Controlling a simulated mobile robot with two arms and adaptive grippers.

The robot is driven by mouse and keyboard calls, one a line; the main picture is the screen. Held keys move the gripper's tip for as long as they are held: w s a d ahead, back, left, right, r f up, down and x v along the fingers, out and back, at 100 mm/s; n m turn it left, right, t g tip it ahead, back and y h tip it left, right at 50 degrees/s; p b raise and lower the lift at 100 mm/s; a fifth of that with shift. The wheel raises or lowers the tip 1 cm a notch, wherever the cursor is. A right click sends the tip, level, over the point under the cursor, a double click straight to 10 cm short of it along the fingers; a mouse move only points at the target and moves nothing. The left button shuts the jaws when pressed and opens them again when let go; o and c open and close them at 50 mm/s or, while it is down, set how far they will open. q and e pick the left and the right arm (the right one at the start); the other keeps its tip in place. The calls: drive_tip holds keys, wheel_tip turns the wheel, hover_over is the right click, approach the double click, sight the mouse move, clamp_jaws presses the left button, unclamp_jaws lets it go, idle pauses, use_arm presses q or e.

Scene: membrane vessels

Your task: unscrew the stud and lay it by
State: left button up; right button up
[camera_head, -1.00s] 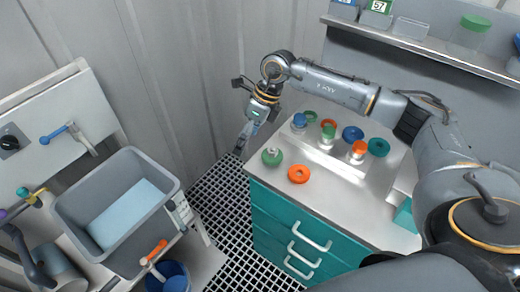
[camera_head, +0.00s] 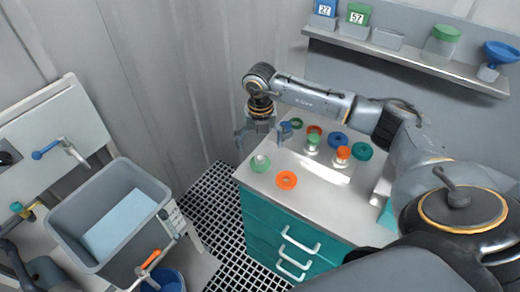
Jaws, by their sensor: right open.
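My right gripper (camera_head: 259,140) points down over the left end of the steel counter (camera_head: 318,203), fingers spread and nothing between them. Just below it in the picture lies a green ring-shaped part (camera_head: 253,167) with a pale round middle. An orange ring (camera_head: 286,180) lies to its right. Behind stand small vessels, one green-topped (camera_head: 313,138) and one orange-topped (camera_head: 343,152). I cannot make out which part is the stud. My left gripper is out of view.
Loose rings lie at the back, including a blue one (camera_head: 337,139) and a teal one (camera_head: 363,151). A wall shelf (camera_head: 420,67) holds containers. A grey sink (camera_head: 70,222) and floor grating (camera_head: 205,203) are to the left. The counter's front is clear.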

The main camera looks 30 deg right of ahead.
sight(260, 155)
drive_tip(key=m+p, duration=0.1)
drive_tip(key=m, duration=0.2)
drive_tip(key=shift+r, duration=0.15)
drive_tip(key=m+p, duration=0.2)
drive_tip(key=m, duration=0.3)
wheel_tip(260, 155, down, 2)
drive_tip(key=shift+f+m+b, duration=0.2)
drive_tip(key=shift+m+b, duration=0.4)
drive_tip(key=shift+b, duration=0.2)
drive_tip(key=shift+f+b, duration=0.75)
drive_tip(key=shift+f, duration=0.35)
drive_tip(key=shift+c, duration=0.2)
clamp_jaws()
drive_tip(key=shift+n, duration=0.3)
drive_tip(key=shift+r+p, duration=2.5)
drive_tip(key=shift+r, duration=1.1)
